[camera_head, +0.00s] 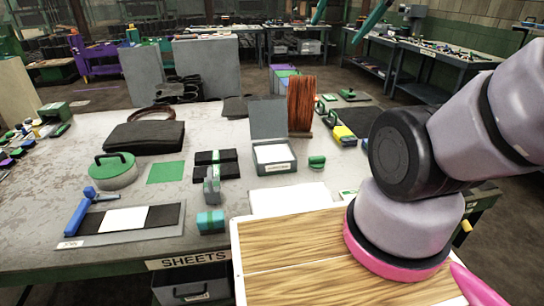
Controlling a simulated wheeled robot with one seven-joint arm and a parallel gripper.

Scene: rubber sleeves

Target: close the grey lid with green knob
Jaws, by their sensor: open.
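A grey lid (268,119) stands upright, open, at the back edge of a grey box (273,169) with a white top surface and a front label, mid-table. I see no green knob on its visible face; its back is hidden. A small green cylinder (317,161) is just right of the box. My gripper (333,34) shows as two teal fingers at the top edge, apart, open and empty. It appears high above and beyond the lid, to its right; its upper part is out of frame.
An orange-brown coil (301,104) stands close to the lid's right. A dark plate with a green piece (348,96) lies farther back. Black blocks (216,163) and a green-topped round tin (113,171) are left. My arm covers the table's right side.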

